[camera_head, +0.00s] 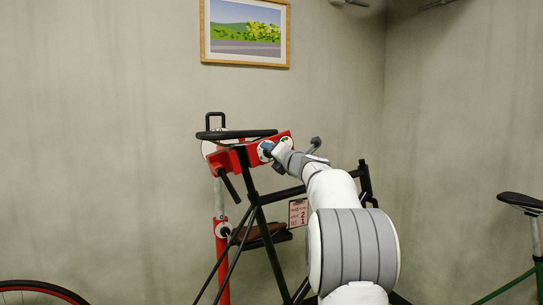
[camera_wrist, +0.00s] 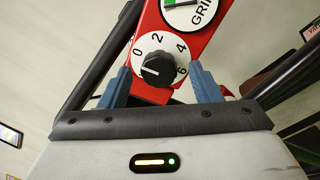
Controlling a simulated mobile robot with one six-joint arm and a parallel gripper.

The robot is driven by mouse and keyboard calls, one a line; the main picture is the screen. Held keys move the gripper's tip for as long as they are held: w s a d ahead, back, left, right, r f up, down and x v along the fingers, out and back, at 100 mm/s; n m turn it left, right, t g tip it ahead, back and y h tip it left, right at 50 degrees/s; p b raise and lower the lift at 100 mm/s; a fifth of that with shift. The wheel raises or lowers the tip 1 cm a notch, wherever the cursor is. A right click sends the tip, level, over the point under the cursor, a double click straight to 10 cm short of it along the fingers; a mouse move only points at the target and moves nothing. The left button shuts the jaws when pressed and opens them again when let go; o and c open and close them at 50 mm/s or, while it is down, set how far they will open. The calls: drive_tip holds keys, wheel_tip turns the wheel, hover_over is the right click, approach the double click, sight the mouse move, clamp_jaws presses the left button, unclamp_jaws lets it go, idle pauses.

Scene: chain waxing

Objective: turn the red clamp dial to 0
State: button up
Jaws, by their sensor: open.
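The red clamp (camera_head: 240,155) holds the bike frame in the head view. In the wrist view its red body (camera_wrist: 153,20) carries a white dial face (camera_wrist: 140,46) marked 0, 2, 4 and 6. A black knob (camera_wrist: 158,68) sits at the centre of this dial. A small pale mark shows on the knob's left side, on the side of the 0; its exact reading is hard to tell. My gripper (camera_wrist: 160,80) is open, with one blue finger on each side of the knob. I see gaps between the fingers and the knob. In the head view my gripper (camera_head: 269,150) is at the clamp's right part.
A second, larger dial (camera_wrist: 192,12) with a green patch and the letters GRI lies just above. A black bike (camera_head: 262,215) hangs on the red stand (camera_head: 222,260). A pink card (camera_head: 298,212) hangs behind. Another bike (camera_head: 522,202) stands at the right.

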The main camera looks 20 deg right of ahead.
drive_tip(key=s+b, duration=0.1)
drive_tip(key=s, duration=0.6)
drive_tip(key=shift+s+d+f, duration=0.2)
drive_tip(key=shift+s+d, duration=0.1)
drive_tip(key=s+a+f+m+g+p, duration=0.5)
drive_tip(key=s+a+m, duration=0.3)
drive_tip(key=s, duration=0.4)
drive_tip(key=s+a+f+m+g+h+p, duration=0.1)
drive_tip(key=s+a+f+m+g+p, duration=0.3)
drive_tip(key=s+a+f+m, duration=0.3)
drive_tip(key=s+a+f+m+g+p, duration=0.5)
drive_tip(key=s+m, duration=0.8)
drive_tip(key=s, duration=0.6)
drive_tip(key=a+f+g, duration=0.1)
drive_tip(key=a+g, duration=0.1)
drive_tip(key=a, duration=0.1)
drive_tip(key=shift+s+a+f+h+p, duration=0.2)
drive_tip(key=shift+a+f+h+p, duration=0.1)
drive_tip(key=shift+a+f+p, duration=0.1)
